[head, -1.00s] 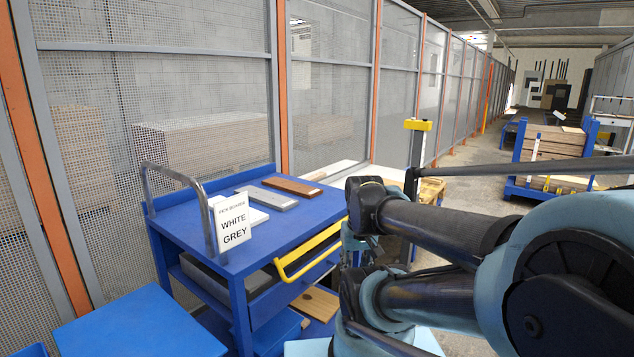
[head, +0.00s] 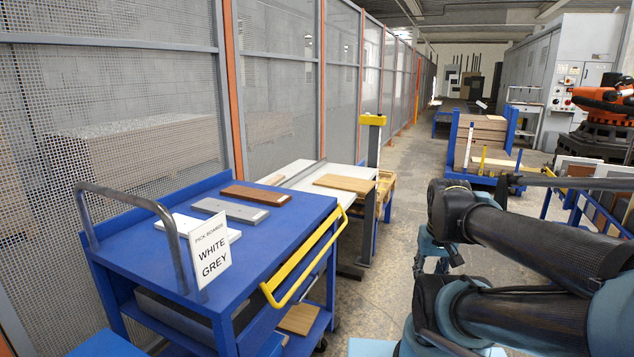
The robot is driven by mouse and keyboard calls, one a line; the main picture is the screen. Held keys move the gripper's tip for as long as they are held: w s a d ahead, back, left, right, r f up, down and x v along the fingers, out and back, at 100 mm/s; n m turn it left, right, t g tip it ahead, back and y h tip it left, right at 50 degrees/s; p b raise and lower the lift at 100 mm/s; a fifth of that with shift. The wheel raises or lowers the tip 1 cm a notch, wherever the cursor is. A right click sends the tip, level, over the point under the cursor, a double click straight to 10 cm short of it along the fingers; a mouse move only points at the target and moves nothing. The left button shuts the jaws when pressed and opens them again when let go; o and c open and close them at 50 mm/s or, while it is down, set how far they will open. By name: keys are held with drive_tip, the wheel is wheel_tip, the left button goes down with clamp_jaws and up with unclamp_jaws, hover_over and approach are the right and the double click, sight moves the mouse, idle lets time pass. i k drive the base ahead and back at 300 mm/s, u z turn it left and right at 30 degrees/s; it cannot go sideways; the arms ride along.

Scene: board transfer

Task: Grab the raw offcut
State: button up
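On the blue trolley (head: 275,255) lie a brown board (head: 256,195), a grey board (head: 230,210) and a white board (head: 197,228). A bare pale wood piece (head: 299,318) lies on the trolley's lower shelf, partly hidden by the upper part. Another bare wood board (head: 344,183) lies on the white surface behind the trolley. Nothing marks either wood piece as the raw offcut, so I cannot tell which one it is. My folded arm fills the right side. My gripper cannot be made out.
A sign reading "PICK BOARDS WHITE GREY" (head: 210,249) stands at the trolley's left end. A yellow handle (head: 303,262) runs along its front. A mesh fence (head: 283,80) stands behind. A blue rack of boards (head: 484,140) and an orange robot (head: 603,100) are at right. The middle aisle floor is clear.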

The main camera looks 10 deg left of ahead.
sight(279, 177)
drive_tip(key=z, duration=0.65)
drive_tip(key=i, duration=3.15)
drive_tip(key=u, duration=3.1)
